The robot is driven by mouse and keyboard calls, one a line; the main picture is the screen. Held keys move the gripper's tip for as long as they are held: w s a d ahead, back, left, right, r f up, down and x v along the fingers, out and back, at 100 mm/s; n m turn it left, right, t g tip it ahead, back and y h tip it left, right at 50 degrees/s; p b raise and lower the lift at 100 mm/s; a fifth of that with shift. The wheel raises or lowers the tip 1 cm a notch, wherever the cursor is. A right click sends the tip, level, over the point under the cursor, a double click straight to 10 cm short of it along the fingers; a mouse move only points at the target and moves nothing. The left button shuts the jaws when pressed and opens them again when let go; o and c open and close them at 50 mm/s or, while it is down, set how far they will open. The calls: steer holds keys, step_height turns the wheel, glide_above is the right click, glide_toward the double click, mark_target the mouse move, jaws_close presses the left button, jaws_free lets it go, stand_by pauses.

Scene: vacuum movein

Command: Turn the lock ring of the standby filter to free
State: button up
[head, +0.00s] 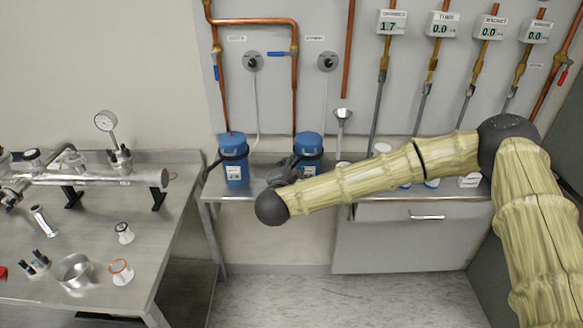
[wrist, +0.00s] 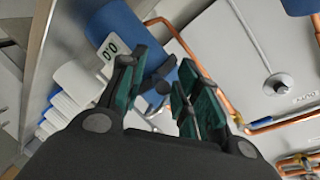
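Two blue filter canisters stand on the back bench in the head view. The right canister (head: 311,143) is below the wall label that appears to read standby; the left canister (head: 234,170) has a dark ring with a handle near its top. My gripper (head: 296,164) is at the right canister's left front and hides part of its body and ring. In the wrist view my gripper (wrist: 159,76) has its two green-padded fingers apart. A blue body (wrist: 188,76) and a small grey round part show between and beyond them. Whether the fingers touch the lock ring is unclear.
Copper pipes (head: 250,21) and gauge boxes (head: 392,21) are on the wall panel. A funnel (head: 342,115) and white-topped bottles stand right of the canisters, partly behind my arm. The floor in front is clear.

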steer(key=shift+c, duration=0.5)
jaws_close()
